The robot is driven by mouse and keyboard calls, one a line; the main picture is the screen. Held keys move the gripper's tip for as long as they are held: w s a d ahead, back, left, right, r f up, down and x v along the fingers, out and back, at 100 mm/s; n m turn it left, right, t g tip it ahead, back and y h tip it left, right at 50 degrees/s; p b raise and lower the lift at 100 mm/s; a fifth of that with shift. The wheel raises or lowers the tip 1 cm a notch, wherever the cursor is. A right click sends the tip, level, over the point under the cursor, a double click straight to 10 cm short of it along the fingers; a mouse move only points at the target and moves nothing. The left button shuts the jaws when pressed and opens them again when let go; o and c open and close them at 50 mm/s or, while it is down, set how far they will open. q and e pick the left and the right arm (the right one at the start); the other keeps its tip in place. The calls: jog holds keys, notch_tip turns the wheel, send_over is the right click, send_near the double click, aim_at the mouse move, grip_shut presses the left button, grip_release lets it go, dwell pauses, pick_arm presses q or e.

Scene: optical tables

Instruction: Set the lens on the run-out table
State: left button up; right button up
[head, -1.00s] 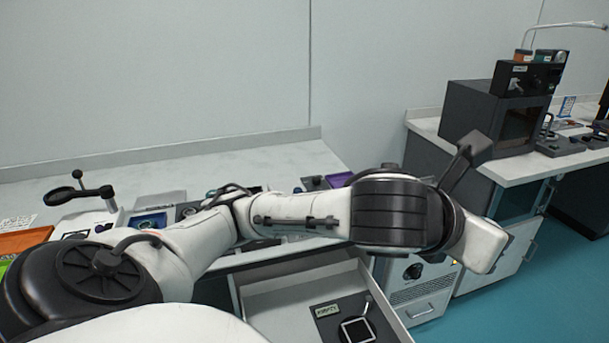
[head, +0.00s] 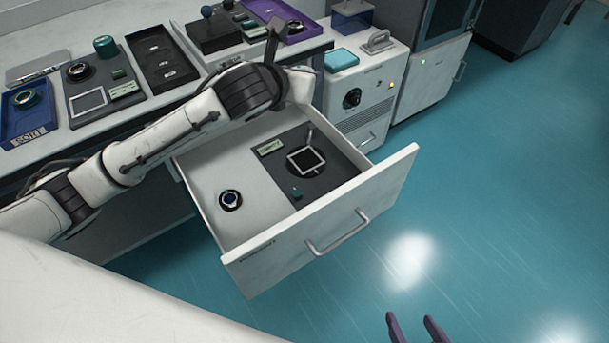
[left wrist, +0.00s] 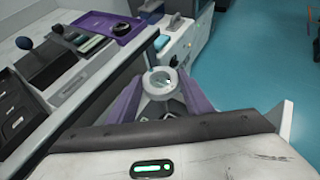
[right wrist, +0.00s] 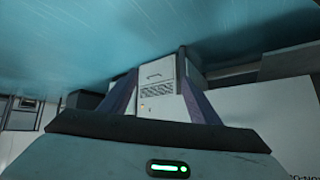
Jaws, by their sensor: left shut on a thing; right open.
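My left gripper (left wrist: 162,92) has its purple fingers closed around a pale ring with a grey, glassy middle, which looks like the lens (left wrist: 159,79). My own arm hides this hand in the head view. My right gripper (head: 417,328) is open and empty over the floor at the bottom edge; its spread fingers also show in the right wrist view (right wrist: 160,88). I cannot tell which surface is the run-out table. A dark plate (head: 326,177) in the open drawer bears a pale square frame (head: 305,160) and an unreadable label.
The open drawer (head: 330,222) also holds a dark ring with a blue centre (head: 230,200) and a small teal piece (head: 297,192). Bench trays include a blue one marked SORT (head: 30,122) and a purple one (head: 302,28). A white cabinet (head: 365,95) stands behind the drawer. Floor at right is clear.

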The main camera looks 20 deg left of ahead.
pick_arm(q)
jog(key=b, duration=0.7)
send_over(304, 165)
jog(key=shift+m+h, duration=0.3)
notch_tip(304, 165, down, 23)
jog(key=shift+r, duration=0.15)
jog(key=shift+f, duration=0.3)
notch_tip(304, 165, down, 5)
jog(key=b, duration=0.2)
jog(key=shift+r+b, duration=0.15)
jog(key=shift+b, duration=0.15)
pick_arm(e)
notch_tip(304, 165, down, 6)
jog(key=a, duration=0.1)
jog(key=shift+w+t+y, duration=0.3)
jog(key=shift+w+t, duration=0.1)
pick_arm(q)
jog(key=shift+r, duration=0.1)
pick_arm(e)
jog(key=shift+s+a, duration=0.1)
pick_arm(q)
jog(key=shift+f, duration=0.25)
pick_arm(e)
jog(key=shift+f, duration=0.1)
pick_arm(q)
jog(key=o, duration=1.1)
